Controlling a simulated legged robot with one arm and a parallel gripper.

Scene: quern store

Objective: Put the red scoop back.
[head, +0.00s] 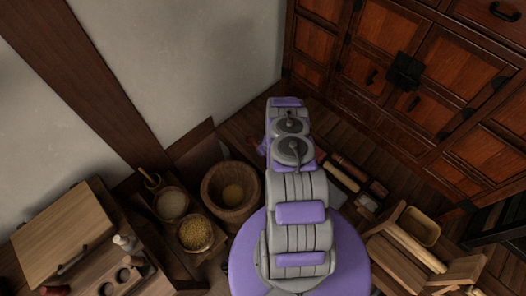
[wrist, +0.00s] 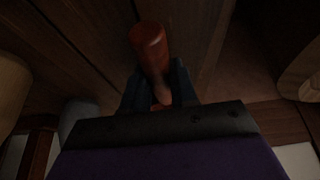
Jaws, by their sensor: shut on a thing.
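In the wrist view my gripper (wrist: 158,84) is shut on the red scoop (wrist: 150,45). Only a red-brown, rounded length of it shows, standing out from between the two dark fingers; the part nearer the palm narrows and is partly hidden. In the head view my arm covers most of the gripper. A small reddish bit (head: 262,147) shows at the left edge of the arm, above and right of a wooden mortar (head: 211,185). I cannot make out the scoop's bowl in either view.
Left of the arm are a basket of grain (head: 196,250), a bowl of pale meal (head: 172,204), a wooden board (head: 62,235) and a block with holes (head: 118,280). Right are several rollers (head: 352,168) and a wooden frame (head: 405,250). A cabinet (head: 440,70) and wall stand behind.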

